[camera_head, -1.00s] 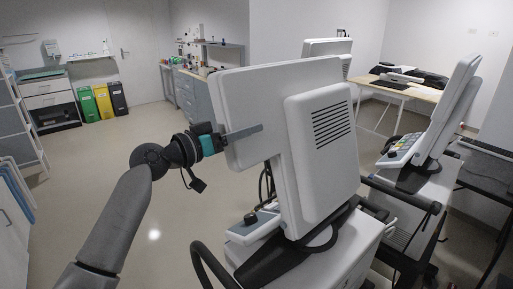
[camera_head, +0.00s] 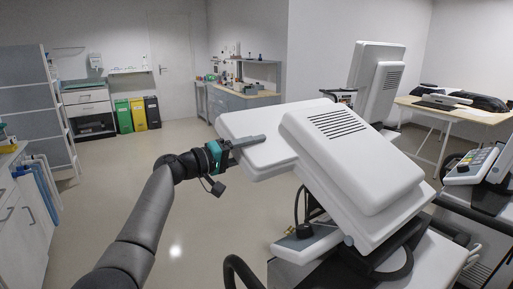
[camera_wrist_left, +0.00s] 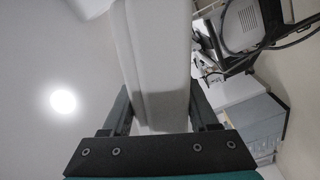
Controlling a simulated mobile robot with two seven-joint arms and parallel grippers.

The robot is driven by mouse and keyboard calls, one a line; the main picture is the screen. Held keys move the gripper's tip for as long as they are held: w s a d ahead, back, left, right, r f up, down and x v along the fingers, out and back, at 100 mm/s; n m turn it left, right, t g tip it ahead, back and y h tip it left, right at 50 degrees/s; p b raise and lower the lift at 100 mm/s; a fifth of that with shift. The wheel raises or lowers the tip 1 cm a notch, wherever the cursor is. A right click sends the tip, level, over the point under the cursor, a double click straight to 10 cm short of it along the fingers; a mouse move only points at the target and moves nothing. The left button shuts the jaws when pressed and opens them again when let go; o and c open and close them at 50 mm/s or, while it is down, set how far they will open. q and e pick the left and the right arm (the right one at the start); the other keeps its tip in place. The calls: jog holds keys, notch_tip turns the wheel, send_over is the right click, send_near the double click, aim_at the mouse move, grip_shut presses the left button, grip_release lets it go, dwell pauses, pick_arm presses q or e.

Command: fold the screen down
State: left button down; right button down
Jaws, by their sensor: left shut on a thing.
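The screen (camera_head: 356,169), a white panel with a thick vented housing on its back, stands on a ventilator cart in the head view. It is tilted far over, its back facing up and toward me. My left gripper (camera_head: 247,142) is shut on the screen's left edge, with one grey finger lying over the back of the panel. In the left wrist view the screen's white edge (camera_wrist_left: 158,60) runs between the two fingers of the left gripper (camera_wrist_left: 160,112). The screen's front face is hidden. My right gripper is not in view.
A second ventilator screen (camera_head: 377,80) stands upright behind, and another unit with a keypad (camera_head: 471,163) is at the right. A white cart top (camera_head: 430,262) lies below the screen. Floor at the left is free. Coloured bins (camera_head: 138,114) stand far back.

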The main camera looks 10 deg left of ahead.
pick_arm(q)
jog(key=shift+w+a+f+n+b, duration=0.15)
jog(key=shift+f+b, duration=0.05)
jog(key=shift+f, duration=0.25)
jog(key=shift+w+a+f+n+b, duration=0.1)
jog(key=shift+w+f+n+b, duration=0.1)
jog(key=shift+f, duration=0.25)
jog(key=shift+w+a+f+n+b, duration=0.1)
jog(key=shift+a+f+n+b, duration=0.1)
jog(key=shift+f, duration=0.25)
jog(key=shift+d, duration=0.1)
jog(key=shift+c, duration=0.8)
grip_release()
jog(key=shift+r, duration=0.1)
jog(key=shift+s, duration=0.1)
jog(key=v, duration=1.5)
